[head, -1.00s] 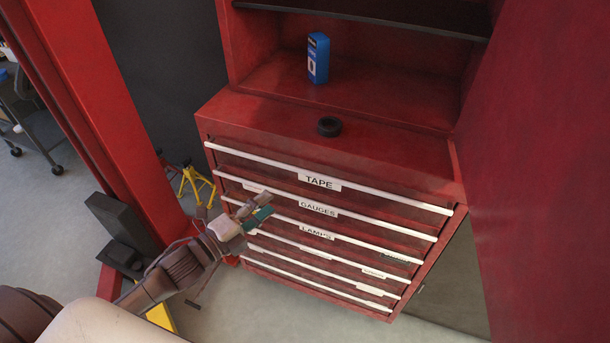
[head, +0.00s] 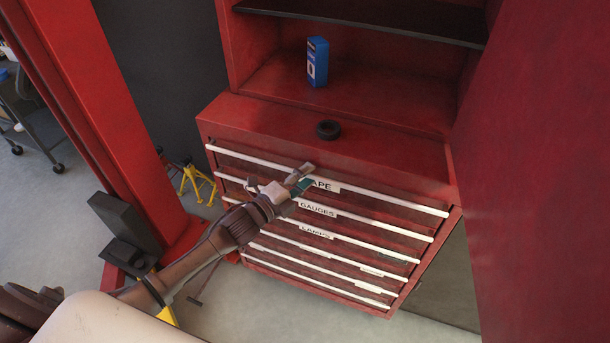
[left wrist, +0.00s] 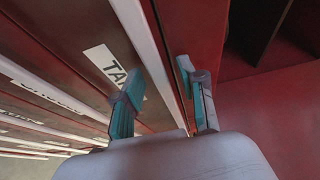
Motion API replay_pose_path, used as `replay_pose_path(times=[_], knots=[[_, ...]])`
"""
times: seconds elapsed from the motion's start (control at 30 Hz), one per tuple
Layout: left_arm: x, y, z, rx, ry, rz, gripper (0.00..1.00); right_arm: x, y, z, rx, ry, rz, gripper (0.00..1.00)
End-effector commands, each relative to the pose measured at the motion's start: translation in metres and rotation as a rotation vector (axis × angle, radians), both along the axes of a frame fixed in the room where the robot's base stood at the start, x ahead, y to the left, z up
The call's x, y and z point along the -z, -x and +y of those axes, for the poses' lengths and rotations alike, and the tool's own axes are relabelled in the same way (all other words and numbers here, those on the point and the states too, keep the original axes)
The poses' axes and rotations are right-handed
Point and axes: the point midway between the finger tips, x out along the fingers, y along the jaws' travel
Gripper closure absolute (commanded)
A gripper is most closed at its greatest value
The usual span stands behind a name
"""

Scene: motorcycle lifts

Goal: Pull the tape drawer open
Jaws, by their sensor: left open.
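The tape drawer (head: 390,208) is the top drawer of the red cabinet and looks shut. Its long white handle rail (head: 400,200) runs along its upper edge. My left gripper (head: 302,180) is at the drawer front near the rail's middle and hides part of the TAPE label (head: 325,186). In the left wrist view the gripper (left wrist: 162,92) is open. The white rail (left wrist: 152,55) passes between its two teal-padded fingers, with the label (left wrist: 108,62) on the left. I cannot tell whether a finger touches the rail. My right gripper is not in view.
A black ring (head: 328,130) lies on the cabinet top, with a blue box (head: 317,62) behind it. Several labelled drawers lie below. A red post (head: 115,120) and yellow stand (head: 193,183) are left; a red panel (head: 540,150) is right.

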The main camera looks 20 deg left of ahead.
Motion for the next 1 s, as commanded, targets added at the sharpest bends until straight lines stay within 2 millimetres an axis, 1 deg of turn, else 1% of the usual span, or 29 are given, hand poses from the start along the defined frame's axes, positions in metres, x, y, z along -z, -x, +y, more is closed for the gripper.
replay_pose_path(times=[0.2, 0.37, 0.4, 0.43, 0.47, 0.83, 1.0], knots=[[0.0001, -0.0002, -0.0002, 0.0, 0.0, 0.0, 0.59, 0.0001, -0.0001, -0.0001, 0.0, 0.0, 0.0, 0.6], [0.0, -0.0001, 0.0, 0.0, 0.0, 0.0, 0.86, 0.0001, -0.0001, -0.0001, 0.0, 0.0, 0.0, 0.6], [0.0, -0.0001, 0.0, 0.0, 0.0, 0.0, 0.93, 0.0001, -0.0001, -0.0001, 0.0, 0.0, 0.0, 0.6], [0.0001, -0.0001, 0.0, 0.0, 0.0, 0.0, 0.98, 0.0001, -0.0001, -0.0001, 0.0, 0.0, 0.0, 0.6], [0.0001, -0.0001, 0.0, 0.0, 0.0, 0.0, 1.0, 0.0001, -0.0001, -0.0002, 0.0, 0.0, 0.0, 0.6], [0.0003, 0.0005, 0.0002, 0.0, 0.0, 0.001, 1.0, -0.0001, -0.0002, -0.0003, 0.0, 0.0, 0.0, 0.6], [0.0, 0.0081, 0.0006, -0.001, 0.001, 0.003, 1.0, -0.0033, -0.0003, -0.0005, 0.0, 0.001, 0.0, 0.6]])
